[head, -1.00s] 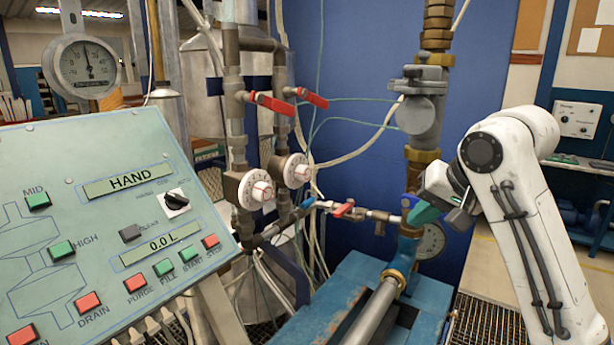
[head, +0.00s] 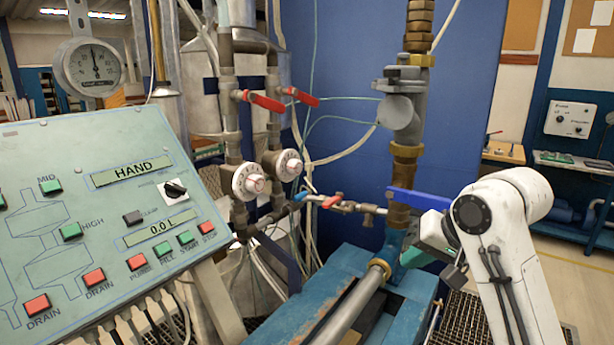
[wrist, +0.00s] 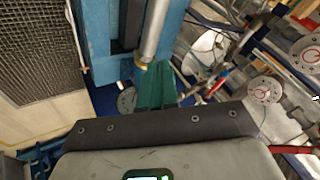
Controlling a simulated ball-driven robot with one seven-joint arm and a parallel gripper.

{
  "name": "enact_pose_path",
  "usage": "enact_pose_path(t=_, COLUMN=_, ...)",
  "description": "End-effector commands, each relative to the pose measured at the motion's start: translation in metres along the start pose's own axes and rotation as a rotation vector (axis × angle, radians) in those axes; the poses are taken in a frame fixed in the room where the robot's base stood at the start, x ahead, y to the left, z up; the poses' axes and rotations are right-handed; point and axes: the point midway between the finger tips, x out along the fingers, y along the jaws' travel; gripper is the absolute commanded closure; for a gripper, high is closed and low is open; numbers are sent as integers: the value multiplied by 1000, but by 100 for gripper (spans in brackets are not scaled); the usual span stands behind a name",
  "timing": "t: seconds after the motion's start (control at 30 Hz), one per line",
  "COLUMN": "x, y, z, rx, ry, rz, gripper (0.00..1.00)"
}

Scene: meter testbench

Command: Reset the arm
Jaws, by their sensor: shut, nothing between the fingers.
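My gripper (head: 416,256) is at the lower right in the head view, at the end of my white arm. Its green fingers are together and hold nothing. They point left, just below a blue valve handle (head: 419,199) and in front of the vertical pipe (head: 404,165); I cannot tell if they touch the pipe. In the wrist view the green fingers (wrist: 156,86) are closed side by side, near the grey horizontal pipe (wrist: 154,30).
A control panel (head: 75,130) at the left shows HAND and 0.0 L. Red valve handles (head: 267,103) and white round dials (head: 250,181) stand mid-picture. A blue bench frame (head: 345,262) is below the gripper. Open floor (head: 567,262) lies at the right.

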Motion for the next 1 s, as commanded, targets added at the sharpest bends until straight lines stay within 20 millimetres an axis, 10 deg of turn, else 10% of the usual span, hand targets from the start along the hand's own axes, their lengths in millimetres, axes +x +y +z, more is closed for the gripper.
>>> enact_pose_path(t=0.27, x=57, y=38, z=78, rx=-5, ry=-48, rz=-5, gripper=100)
enact_pose_path(t=0.57, x=104, y=110, z=213, rx=-24, ry=-126, rz=74, gripper=100)
enact_pose_path(t=1.0, x=72, y=230, z=418, rx=-135, ry=-314, rz=334, gripper=100)
